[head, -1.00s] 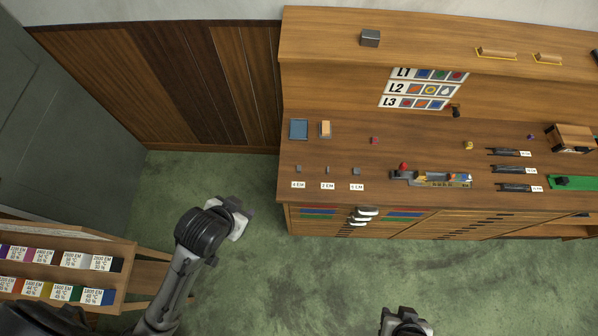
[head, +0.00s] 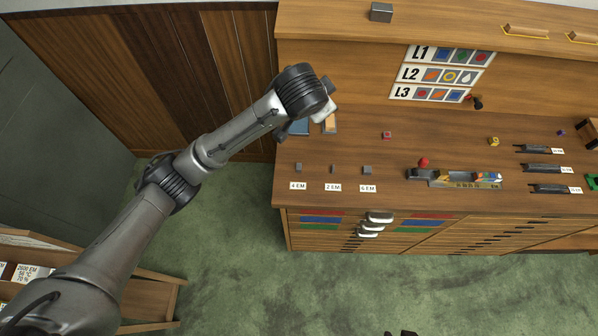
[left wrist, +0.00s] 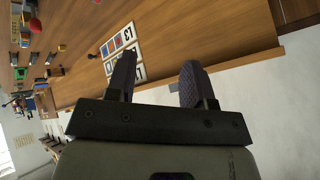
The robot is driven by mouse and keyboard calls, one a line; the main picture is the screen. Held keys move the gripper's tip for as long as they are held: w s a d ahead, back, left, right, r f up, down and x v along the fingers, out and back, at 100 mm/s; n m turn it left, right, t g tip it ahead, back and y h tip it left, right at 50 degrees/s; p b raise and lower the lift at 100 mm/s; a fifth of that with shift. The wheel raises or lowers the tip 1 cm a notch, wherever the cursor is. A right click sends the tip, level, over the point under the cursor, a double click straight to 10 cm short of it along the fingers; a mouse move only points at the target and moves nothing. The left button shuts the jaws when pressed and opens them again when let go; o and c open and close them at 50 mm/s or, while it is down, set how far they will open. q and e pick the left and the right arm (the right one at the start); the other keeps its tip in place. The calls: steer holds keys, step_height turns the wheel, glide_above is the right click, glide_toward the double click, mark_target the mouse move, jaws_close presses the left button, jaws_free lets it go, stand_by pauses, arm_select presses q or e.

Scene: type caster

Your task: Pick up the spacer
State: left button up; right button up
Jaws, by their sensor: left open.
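Three small grey blocks, which look like the spacers, sit in a row on the bench's left part: a left one (head: 298,167), a middle one (head: 333,169) and a right one (head: 367,170). Each has a white EM label in front of it. My left gripper (head: 325,103) is above the bench, behind the row in the head view, over the blue tray and the orange piece. In the left wrist view (left wrist: 157,80) its two dark fingers are apart with nothing between them. Only a dark sliver of my right arm's end shows at the bottom edge.
A blue tray (head: 299,128) and an orange piece (head: 330,125) are partly hidden by my left wrist. A small red piece (head: 387,135) and a composing tool with a red knob (head: 423,162) lie to the right. A shelf rises behind the bench.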

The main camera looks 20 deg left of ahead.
arm_select(q)
step_height(320, 180, down, 9)
steer(key=a+n+g, duration=0.2)
steer(key=g, duration=0.2)
steer(key=n+g, duration=0.4)
steer(key=n, duration=0.5)
glide_above(299, 169)
step_height(299, 169, down, 6)
steer(key=f, duration=0.1)
step_height(299, 169, down, 13)
steer(key=shift+s+r+b, duration=0.1)
steer(key=shift+b, duration=0.35)
jaws_close()
